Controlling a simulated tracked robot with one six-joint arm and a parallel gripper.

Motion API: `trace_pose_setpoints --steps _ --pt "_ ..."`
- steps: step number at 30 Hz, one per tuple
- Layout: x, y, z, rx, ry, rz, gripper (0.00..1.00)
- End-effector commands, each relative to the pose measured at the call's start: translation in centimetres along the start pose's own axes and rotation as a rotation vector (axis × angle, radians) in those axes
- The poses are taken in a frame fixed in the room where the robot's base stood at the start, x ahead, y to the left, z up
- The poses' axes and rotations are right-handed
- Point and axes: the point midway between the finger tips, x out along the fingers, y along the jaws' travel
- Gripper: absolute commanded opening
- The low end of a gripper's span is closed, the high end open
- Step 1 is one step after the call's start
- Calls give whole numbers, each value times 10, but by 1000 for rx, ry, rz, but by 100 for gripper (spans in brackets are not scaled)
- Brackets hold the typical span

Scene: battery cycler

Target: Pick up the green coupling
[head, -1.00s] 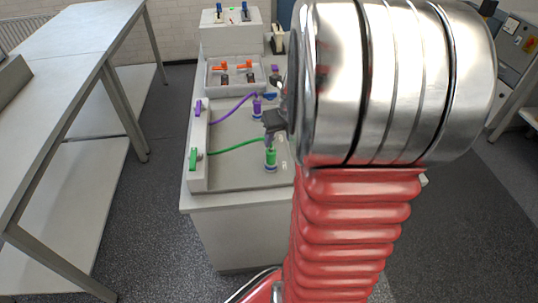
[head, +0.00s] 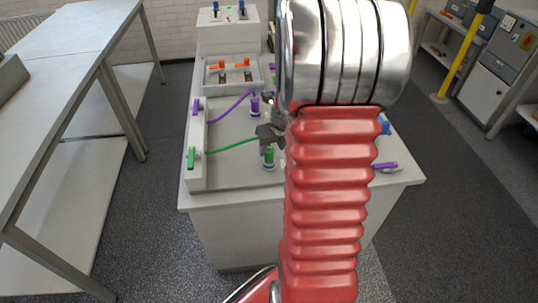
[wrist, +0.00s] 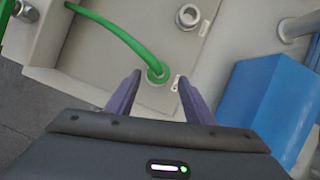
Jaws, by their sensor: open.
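The green coupling (head: 268,158) stands upright on the bench panel in the head view, with a green hose (head: 232,145) running left from its top. In the wrist view the coupling (wrist: 157,75) shows nearly end-on, with the hose curving into it. My gripper (head: 268,136) is just above the coupling in the head view. In the wrist view my gripper (wrist: 159,78) is open, with one purple-grey finger on each side of the coupling. Whether either finger touches it I cannot tell.
A purple coupling (head: 255,106) with its purple hose stands behind the green one. A large blue block (wrist: 265,105) is close to the right finger in the wrist view. A round metal fitting (wrist: 188,16) lies beyond the coupling. A long table (head: 62,50) stands left.

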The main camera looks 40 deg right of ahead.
Motion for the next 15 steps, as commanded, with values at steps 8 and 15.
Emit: trace_pose_setpoints --steps 8,15 --pt "0 0 0 0 0 0 48" --pt "13 2 0 0 3 2 48"
